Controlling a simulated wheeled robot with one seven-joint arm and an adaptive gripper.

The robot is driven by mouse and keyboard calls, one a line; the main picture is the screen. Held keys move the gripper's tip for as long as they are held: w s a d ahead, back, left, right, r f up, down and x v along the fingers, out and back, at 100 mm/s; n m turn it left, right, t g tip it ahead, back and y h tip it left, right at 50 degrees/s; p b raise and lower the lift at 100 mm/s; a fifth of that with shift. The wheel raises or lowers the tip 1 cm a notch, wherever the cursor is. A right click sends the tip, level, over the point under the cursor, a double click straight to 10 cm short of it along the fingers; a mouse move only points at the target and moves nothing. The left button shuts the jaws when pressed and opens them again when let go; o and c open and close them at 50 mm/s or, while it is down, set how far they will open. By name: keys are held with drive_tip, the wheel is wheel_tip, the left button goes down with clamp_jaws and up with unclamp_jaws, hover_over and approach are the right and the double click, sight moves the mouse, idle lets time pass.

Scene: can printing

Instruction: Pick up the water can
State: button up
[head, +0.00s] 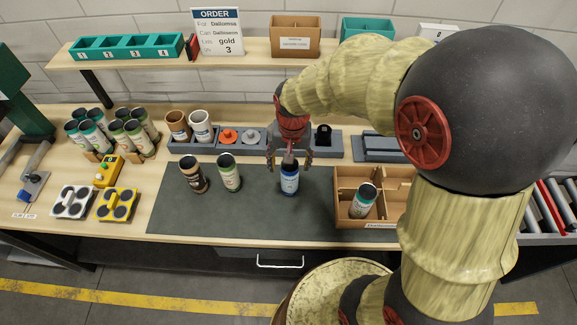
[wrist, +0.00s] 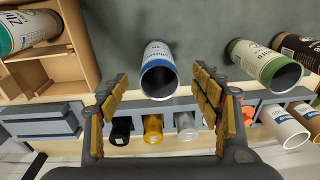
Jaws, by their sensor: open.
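A can with a blue and white label (head: 289,181), probably the water can, stands on the dark grey mat (head: 250,215); its label text is too small to read surely. In the wrist view the blue can (wrist: 159,70) shows its dark open top, just ahead of and between my fingers. My gripper (head: 289,160) points down at the can's top, with its fingers apart and nothing held. In the wrist view my gripper (wrist: 161,82) shows yellow pads on both sides of the can, with gaps to it.
A dark brown can (head: 192,175) and a green-and-white can (head: 229,173) stand left on the mat. A divided wooden box (head: 345,183) holding one can stands at right. A grey holder row (head: 327,146) lies behind. Several cans stand at far left.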

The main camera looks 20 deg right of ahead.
sight(288, 167)
drive_tip(key=shift+m+g, duration=0.5)
drive_tip(key=f+p, duration=0.1)
drive_tip(key=f, duration=0.1)
drive_tip(key=w+f, duration=0.1)
drive_tip(key=f, duration=0.1)
drive_tip(key=shift+w+p, duration=0.2)
drive_tip(key=shift+p, duration=0.2)
drive_tip(key=shift+s+d+f+b, duration=0.15)
drive_tip(key=shift+f+b, duration=0.15)
drive_tip(key=shift+f, duration=1.7)
drive_tip(key=shift+d+f+b, duration=0.1)
drive_tip(key=shift+f+b, duration=0.2)
drive_tip(key=shift+f, duration=1.7)
drive_tip(key=shift+c, duration=0.9)
drive_tip(key=c, duration=0.7)
